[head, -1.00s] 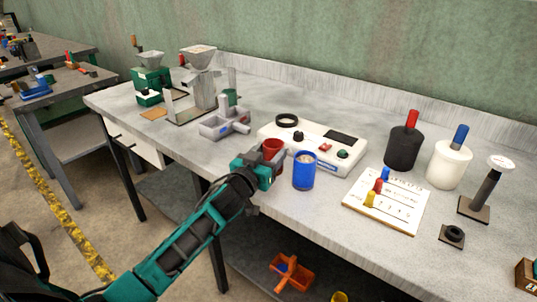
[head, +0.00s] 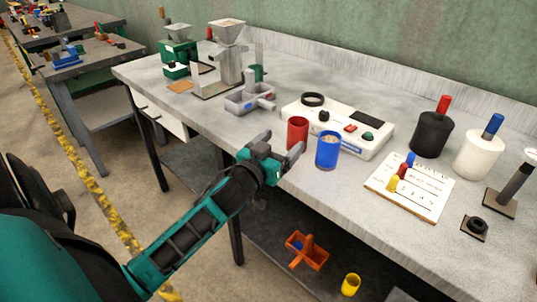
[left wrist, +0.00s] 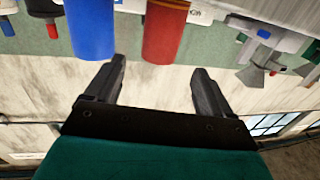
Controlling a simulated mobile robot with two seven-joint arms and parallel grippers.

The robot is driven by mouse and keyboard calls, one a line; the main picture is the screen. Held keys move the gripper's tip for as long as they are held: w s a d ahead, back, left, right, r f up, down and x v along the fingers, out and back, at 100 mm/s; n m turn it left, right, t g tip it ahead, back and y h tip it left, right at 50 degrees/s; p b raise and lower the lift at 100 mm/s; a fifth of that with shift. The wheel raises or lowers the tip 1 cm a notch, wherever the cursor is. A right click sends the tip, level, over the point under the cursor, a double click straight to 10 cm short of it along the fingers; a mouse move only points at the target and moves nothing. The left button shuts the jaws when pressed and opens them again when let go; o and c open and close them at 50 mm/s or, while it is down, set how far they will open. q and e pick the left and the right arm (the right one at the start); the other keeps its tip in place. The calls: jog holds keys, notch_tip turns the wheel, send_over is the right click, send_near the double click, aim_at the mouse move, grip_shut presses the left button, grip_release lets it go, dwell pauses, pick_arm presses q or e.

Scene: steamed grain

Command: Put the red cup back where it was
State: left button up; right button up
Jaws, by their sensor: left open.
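The red cup (head: 297,133) stands upright on the grey workbench near its front edge, just left of the blue cup (head: 327,150). My left gripper (head: 281,150) is open and empty, in front of the red cup at the bench edge. In the left wrist view the red cup (left wrist: 165,32) and the blue cup (left wrist: 91,28) lie beyond the open fingertips, with a gap between fingers and cups. My right gripper is not in view.
A white device (head: 350,128) with knobs sits behind the cups. A grey divided tray (head: 249,98) stands to the left. A board with coloured pegs (head: 412,190) lies to the right. An orange basket (head: 306,252) and a yellow cup (head: 350,284) are on the lower shelf.

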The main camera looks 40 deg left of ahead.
pick_arm(q)
jog(key=s, duration=0.5)
jog(key=s+d+f+m+g+h, duration=0.2)
jog(key=s+d+f+g, duration=0.1)
jog(key=s+d+f, duration=0.4)
jog(key=s+d+f+m+g+h, duration=0.1)
jog(key=s+d+f+g, duration=0.3)
jog(key=f, duration=0.9)
jog(key=s+d, duration=0.3)
jog(key=d, duration=0.2)
jog(key=shift+m+h, duration=0.4)
jog(key=shift+c, duration=0.4)
